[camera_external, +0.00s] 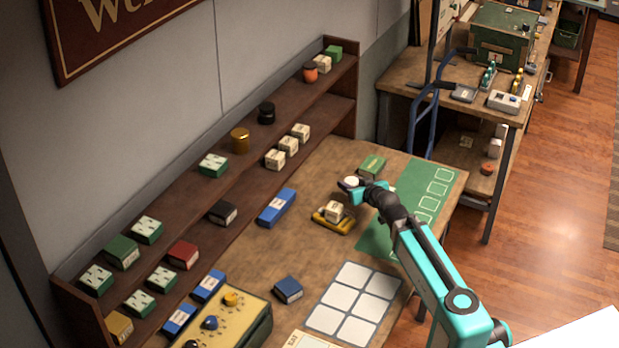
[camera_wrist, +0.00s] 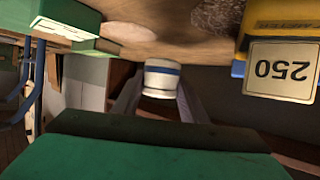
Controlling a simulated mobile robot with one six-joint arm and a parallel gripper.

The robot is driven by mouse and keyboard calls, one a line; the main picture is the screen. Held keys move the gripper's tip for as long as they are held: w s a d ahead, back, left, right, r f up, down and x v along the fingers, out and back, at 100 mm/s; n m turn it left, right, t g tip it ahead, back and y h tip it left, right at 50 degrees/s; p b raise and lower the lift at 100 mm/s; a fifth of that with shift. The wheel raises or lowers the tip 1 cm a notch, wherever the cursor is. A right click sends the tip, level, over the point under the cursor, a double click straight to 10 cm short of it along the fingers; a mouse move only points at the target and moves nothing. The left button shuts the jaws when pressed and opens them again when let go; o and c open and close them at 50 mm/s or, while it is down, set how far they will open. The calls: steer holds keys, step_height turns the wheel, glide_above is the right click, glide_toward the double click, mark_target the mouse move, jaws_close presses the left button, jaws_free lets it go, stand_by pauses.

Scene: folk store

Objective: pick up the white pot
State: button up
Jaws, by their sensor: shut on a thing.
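The white pot (camera_wrist: 162,78) has a blue band and sits between my gripper's two fingers (camera_wrist: 160,100) in the wrist view, which looks upside down. My gripper (camera_external: 350,188) is shut on it. In the external view only a small white part of the pot (camera_external: 351,181) shows at the gripper's tip, above the back part of the wooden table. The rest is hidden by the gripper. I cannot tell whether the pot touches the table.
A yellow stand (camera_external: 334,224) with a cream box marked 250 (camera_wrist: 282,70) is close by, in front of my gripper. A green box (camera_external: 372,165) lies just behind, and a green mat (camera_external: 438,183) lies to the right. Shelves with several boxes line the wall.

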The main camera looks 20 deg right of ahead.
steer(key=shift+s+f+b, duration=0.15)
steer(key=shift+s+b, duration=0.5)
steer(key=shift+b, duration=2.3)
steer(key=shift+s+b, duration=0.1)
steer(key=shift+b, duration=0.35)
steer(key=s+b, duration=0.1)
steer(key=b, duration=0.2)
steer(key=shift+s+d, duration=0.1)
steer(key=shift+d, duration=0.05)
steer(key=s+b, duration=0.1)
steer(key=b, duration=0.2)
steer(key=s+b, duration=0.2)
steer(key=b, duration=0.1)
steer(key=s+b, duration=0.2)
steer(key=b, duration=0.1)
steer(key=shift+d+r+b, duration=0.15)
steer(key=shift+r+b, duration=0.1)
steer(key=shift+b, duration=0.15)
steer(key=shift+f+b+v, duration=0.2)
steer(key=shift+b+v, duration=1.1)
steer(key=shift+b, duration=0.3)
steer(key=shift+s, duration=0.15)
